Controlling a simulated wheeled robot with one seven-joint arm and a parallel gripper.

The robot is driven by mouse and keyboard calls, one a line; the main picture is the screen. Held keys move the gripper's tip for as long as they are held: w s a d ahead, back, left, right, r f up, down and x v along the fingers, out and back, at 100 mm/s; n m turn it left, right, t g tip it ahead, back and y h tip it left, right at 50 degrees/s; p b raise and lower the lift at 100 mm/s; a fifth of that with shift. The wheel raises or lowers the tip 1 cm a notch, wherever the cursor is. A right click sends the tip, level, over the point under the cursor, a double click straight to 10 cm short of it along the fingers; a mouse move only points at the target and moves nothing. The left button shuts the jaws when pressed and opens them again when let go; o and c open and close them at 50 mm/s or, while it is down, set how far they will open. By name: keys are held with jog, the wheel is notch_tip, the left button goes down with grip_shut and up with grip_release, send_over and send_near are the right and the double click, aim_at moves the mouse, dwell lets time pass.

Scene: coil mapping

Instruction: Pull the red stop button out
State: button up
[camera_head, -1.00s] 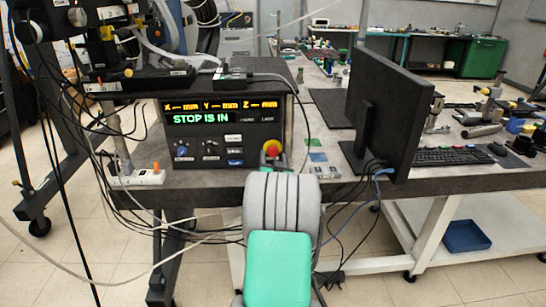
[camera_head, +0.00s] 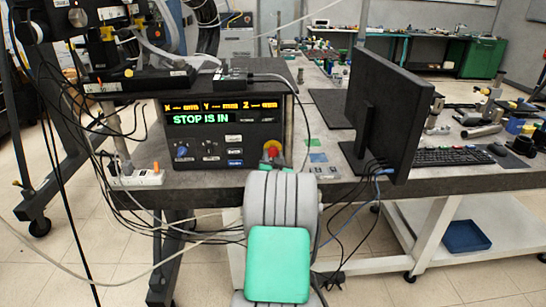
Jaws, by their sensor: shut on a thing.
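The red stop button (camera_head: 271,147) sits on a yellow surround at the lower right of the black control box (camera_head: 215,143). The box display (camera_head: 200,118) reads "STOP IS IN" in green, below a yellow line with X, Y and Z. My arm, grey with a green panel, rises from the bottom centre to just below the button. My gripper (camera_head: 273,158) shows only as a small part at the button, above the grey arm link. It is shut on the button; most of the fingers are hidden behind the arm.
A black monitor (camera_head: 394,110) stands right of my arm, with cables hanging behind it. A keyboard (camera_head: 455,157) lies farther right on the dark bench (camera_head: 440,183). A white power strip (camera_head: 138,178) and loose cables are left of the box. A black device (camera_head: 233,77) sits on top of the box.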

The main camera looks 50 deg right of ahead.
grip_shut()
dwell(0.7)
jog(key=shift+s+a+f+b, duration=0.15)
jog(key=shift+s+a+b, duration=0.1)
jog(key=shift+b, duration=0.25)
jog(key=shift+s+a, duration=0.3)
jog(key=shift+a, duration=0.05)
jog(key=o, duration=1.1)
grip_release()
